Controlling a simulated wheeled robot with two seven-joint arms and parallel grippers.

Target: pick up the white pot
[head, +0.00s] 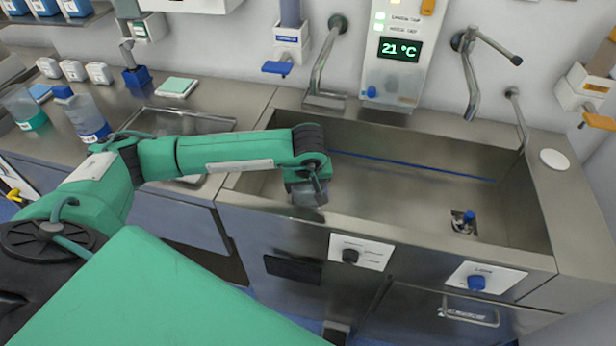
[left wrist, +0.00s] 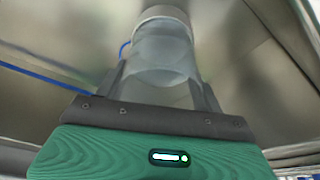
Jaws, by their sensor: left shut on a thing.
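My left gripper (head: 308,188) hangs over the front left part of the steel sink in the head view. In the left wrist view its two dark fingers (left wrist: 162,80) stand on either side of a translucent, greyish container (left wrist: 163,50) with a pale rim, and they are shut on it. I cannot tell whether this is the white pot. Small white pots (head: 74,70) with lids stand in a row on the far left counter, well away from the gripper. My right gripper does not show.
The sink (head: 400,200) has raised steel walls and a drain with a blue knob (head: 468,216). Taps (head: 330,55) reach over its back edge. A flat white disc (head: 555,159) lies on the right ledge. A blue-capped bottle (head: 82,115) and a shallow tray (head: 215,122) are on the left counter.

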